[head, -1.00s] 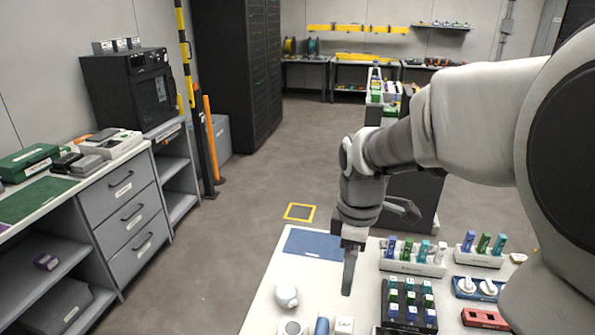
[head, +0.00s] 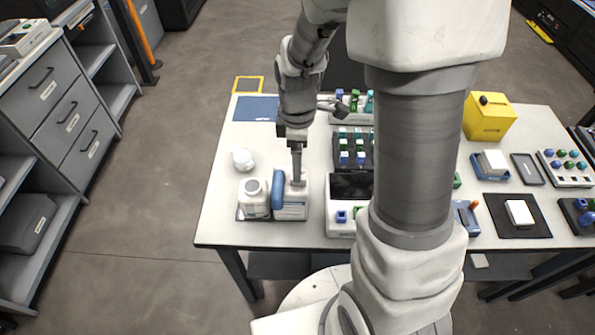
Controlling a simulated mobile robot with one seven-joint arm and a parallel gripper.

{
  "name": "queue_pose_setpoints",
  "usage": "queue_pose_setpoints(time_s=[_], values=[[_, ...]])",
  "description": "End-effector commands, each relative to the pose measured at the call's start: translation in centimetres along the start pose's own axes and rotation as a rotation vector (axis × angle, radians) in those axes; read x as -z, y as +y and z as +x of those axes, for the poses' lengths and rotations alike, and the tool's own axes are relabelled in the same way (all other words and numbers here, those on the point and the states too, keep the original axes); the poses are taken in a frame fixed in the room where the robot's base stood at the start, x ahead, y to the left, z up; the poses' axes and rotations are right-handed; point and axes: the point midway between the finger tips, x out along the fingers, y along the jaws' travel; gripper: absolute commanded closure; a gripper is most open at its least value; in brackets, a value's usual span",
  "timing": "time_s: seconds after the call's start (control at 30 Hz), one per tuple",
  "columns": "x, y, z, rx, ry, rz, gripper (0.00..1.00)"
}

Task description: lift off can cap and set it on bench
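My gripper (head: 297,178) points straight down at the top of a white box-shaped container (head: 291,208) with a label, near the bench's left front. Its fingers show edge-on as one narrow dark strip, so their opening and any cap between them cannot be made out. A white bottle-like can (head: 254,204) with a round grey-white top (head: 252,186) stands to the left of that container. Which of the two is the can is not clear. The white bench (head: 217,207) lies under them.
A blue cylinder (head: 279,190) stands close beside the gripper's left. A round white jar (head: 243,159) is behind the can, and a blue mat (head: 256,109) lies farther back. A dark rack (head: 344,160) stands to the right. Bare bench lies at the left edge.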

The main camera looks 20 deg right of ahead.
Motion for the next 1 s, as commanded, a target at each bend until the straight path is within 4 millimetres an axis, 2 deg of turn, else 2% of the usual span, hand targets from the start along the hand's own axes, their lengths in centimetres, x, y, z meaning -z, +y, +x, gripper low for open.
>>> queue_pose_setpoints(time_s=[0.3, 0.63, 1.0], values=[[-0.3, 0.3, 4.1, 0.002, -0.001, 0.001, 0.18], [-0.2, 0.3, 4.6, 0.0, 0.0, 0.001, 0.19], [-0.2, 0.3, 4.6, 0.0, 0.0, 0.001, 0.86]])
